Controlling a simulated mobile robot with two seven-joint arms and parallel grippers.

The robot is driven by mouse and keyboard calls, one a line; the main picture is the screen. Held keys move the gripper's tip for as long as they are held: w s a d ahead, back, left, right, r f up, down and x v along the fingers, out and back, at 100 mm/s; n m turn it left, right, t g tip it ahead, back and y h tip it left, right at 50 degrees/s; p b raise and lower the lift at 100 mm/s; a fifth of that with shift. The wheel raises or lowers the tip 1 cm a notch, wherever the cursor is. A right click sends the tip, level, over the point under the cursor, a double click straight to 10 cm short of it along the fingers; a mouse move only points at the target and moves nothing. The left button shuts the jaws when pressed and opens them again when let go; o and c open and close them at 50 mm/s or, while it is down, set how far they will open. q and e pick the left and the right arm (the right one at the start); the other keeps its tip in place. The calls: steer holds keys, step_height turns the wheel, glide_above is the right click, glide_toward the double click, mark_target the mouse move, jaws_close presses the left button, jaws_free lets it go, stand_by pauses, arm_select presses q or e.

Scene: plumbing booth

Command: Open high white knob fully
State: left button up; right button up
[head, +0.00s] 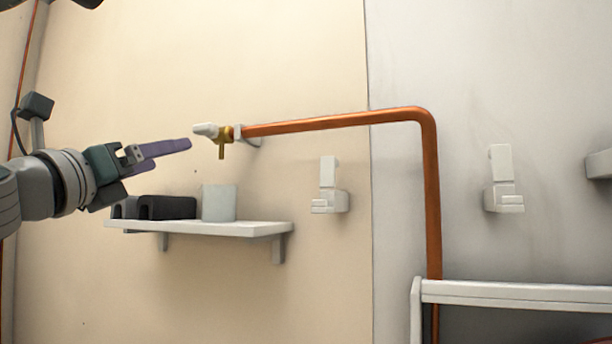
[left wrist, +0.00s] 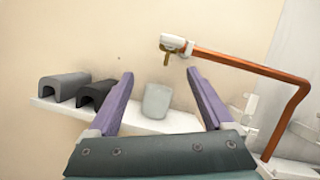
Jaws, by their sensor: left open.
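The white knob (head: 206,130) sits at the left end of a copper pipe (head: 340,121), on a small brass valve (head: 224,136) with a short downward spout. In the left wrist view the knob (left wrist: 174,41) is above and beyond the fingertips, toward the right finger. My left gripper (head: 188,147) comes in from the left with its purple fingers a little left of the knob and slightly below it, apart from it. In the left wrist view my left gripper (left wrist: 160,74) is open, with nothing between its fingers. My right gripper is not in view.
White wall brackets (head: 329,190) (head: 503,185) are to the right. A white rail (head: 510,292) stands at lower right. The wall around the knob is bare.

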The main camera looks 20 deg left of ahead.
mark_target(200, 126)
arm_select(q)
steer(key=w+r+m+p, duration=0.1)
steer(key=w+r+p, duration=0.1)
steer(key=w+r+m+h+p, duration=0.1)
steer(key=w+r+m+p, duration=0.1)
steer(key=w, duration=0.1)
steer(key=w+r+m+t+h+p, duration=0.1)
steer(key=w+r+m+p, duration=0.1)
steer(key=w, duration=0.1)
steer(key=shift+d+r, duration=0.15)
steer(key=shift+r, duration=0.1)
steer(key=shift+w+r, duration=0.15)
steer(key=shift+w, duration=0.5)
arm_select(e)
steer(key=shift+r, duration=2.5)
arm_select(q)
jaws_close()
